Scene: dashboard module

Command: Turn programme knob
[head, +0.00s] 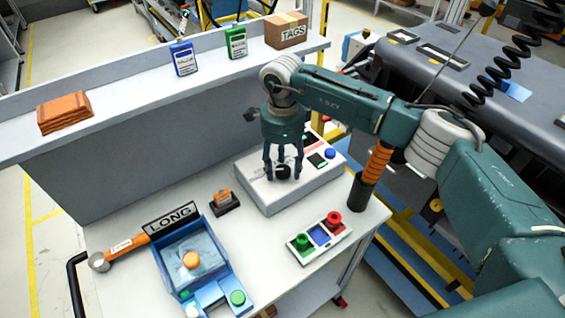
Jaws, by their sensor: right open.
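A white control box (314,189) stands on the workbench, with a black knob (283,171) on its top face. I take this knob to be the programme knob. A small dark screen and a blue button (330,153) are on the same box, to the right. My right gripper (283,176) points down over the knob, its dark fingers apart and around it. I cannot tell whether the fingers touch the knob. The fingers hide part of it. My left gripper is not in view.
A panel with green and red buttons (320,236) lies in front of the box. A blue tray (172,268), a "LONG" sign (171,216) and an orange-handled tool (127,245) are at the left. The shelf behind holds a "TAGS" box (286,31). A dark dashboard module (440,75) stands at the right.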

